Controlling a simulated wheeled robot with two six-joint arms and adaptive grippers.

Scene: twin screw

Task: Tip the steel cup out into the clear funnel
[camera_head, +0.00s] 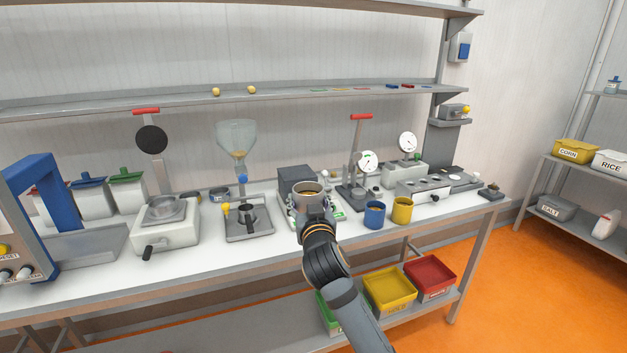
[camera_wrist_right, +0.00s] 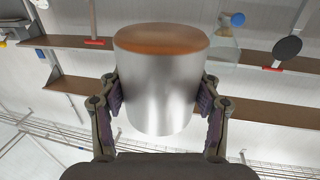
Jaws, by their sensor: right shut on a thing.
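The steel cup (camera_head: 309,190) is upright above the bench, held in my right gripper (camera_head: 313,212). In the right wrist view the steel cup (camera_wrist_right: 156,85) sits between both finger pads, with a brown surface at its rim end. The clear funnel (camera_head: 237,138) stands on a stand to the left of the cup and higher than it, with a blue part below its cone. Some yellowish matter shows low in the funnel. The funnel also shows partly behind the cup in the right wrist view (camera_wrist_right: 225,45). The cup and funnel are apart. My left gripper is not in view.
A blue mug (camera_head: 374,214) and a yellow mug (camera_head: 402,210) stand at the bench's front edge, right of the cup. A dark grey box (camera_head: 297,180) is behind the cup. A shelf (camera_head: 310,93) runs above the funnel. A press with a red handle (camera_head: 361,117) stands to the right.

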